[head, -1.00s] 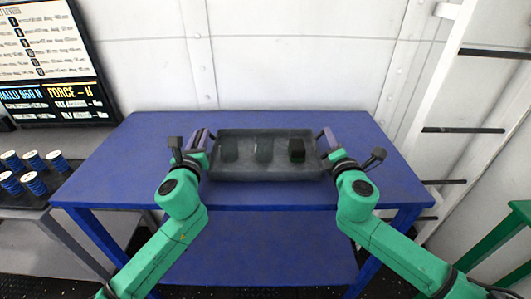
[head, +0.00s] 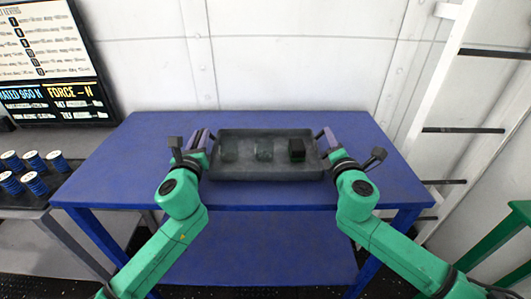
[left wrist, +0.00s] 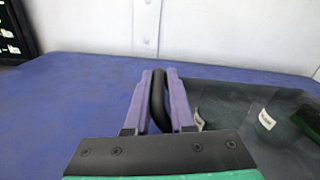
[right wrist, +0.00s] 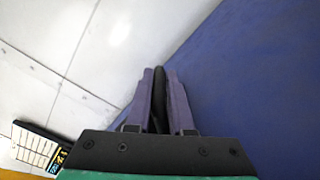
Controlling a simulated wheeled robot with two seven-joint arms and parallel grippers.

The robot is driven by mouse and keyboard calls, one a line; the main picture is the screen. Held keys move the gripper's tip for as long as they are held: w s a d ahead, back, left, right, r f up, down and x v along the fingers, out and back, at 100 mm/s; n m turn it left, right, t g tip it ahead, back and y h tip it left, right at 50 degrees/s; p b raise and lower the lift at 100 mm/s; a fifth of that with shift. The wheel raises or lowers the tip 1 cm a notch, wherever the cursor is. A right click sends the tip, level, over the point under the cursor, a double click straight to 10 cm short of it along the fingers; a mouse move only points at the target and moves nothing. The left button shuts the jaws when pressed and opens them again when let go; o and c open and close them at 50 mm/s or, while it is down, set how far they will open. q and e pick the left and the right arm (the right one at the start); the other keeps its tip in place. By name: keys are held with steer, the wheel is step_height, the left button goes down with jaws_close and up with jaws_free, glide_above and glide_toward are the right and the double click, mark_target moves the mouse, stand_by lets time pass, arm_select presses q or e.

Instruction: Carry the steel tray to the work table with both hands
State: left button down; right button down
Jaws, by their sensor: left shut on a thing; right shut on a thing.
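The dark grey steel tray (head: 265,175) is level over the front middle of the blue work table (head: 120,165); I cannot tell whether it touches the top. Two grey, see-through-looking pieces and a black block (head: 297,150) lie in it. My left gripper (head: 205,142) is shut on the tray's left handle, a dark bar between the purple fingers in the left wrist view (left wrist: 158,100). My right gripper (head: 324,140) is shut on the right handle, which also shows between its fingers in the right wrist view (right wrist: 159,100).
The blue table top is bare around the tray. A grey side table (head: 30,215) with several blue stacks stands at the left, below a dark sign board (head: 50,60). A white ladder-like frame (head: 465,110) and green furniture (head: 500,245) are at the right.

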arm_select(q)
steer(key=shift+r, duration=0.1)
arm_select(e)
steer(key=shift+r, duration=0.25)
